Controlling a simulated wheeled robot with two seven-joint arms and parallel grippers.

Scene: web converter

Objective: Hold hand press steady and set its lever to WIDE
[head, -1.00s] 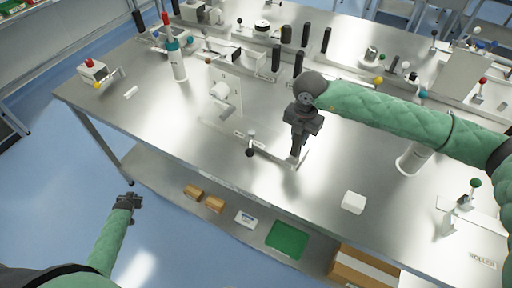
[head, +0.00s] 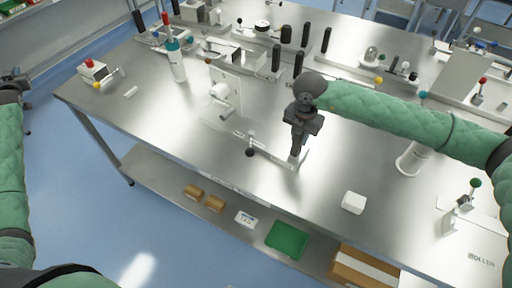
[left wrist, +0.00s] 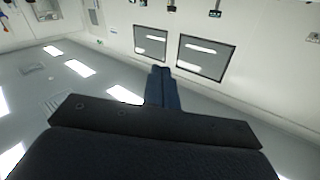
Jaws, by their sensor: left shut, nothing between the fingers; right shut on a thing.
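The hand press appears to be the low pale device on the bench with a flat base (head: 228,122) and a short lever ending in a black knob (head: 250,153). The lever's markings are too small to read. My right gripper (head: 297,155) points down and is shut on the right end of this device, hiding part of it. My left gripper (head: 14,80) is at the far left edge, off the bench and well away from the press. In the left wrist view its dark fingers (left wrist: 161,72) are together and empty, facing a wall and floor.
The steel bench (head: 160,130) holds a teal-topped bottle (head: 177,62), a white block (head: 353,202) and a green-knobbed device (head: 465,200). Several levered devices stand along the back. A lower shelf holds boxes and a green tray (head: 287,240).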

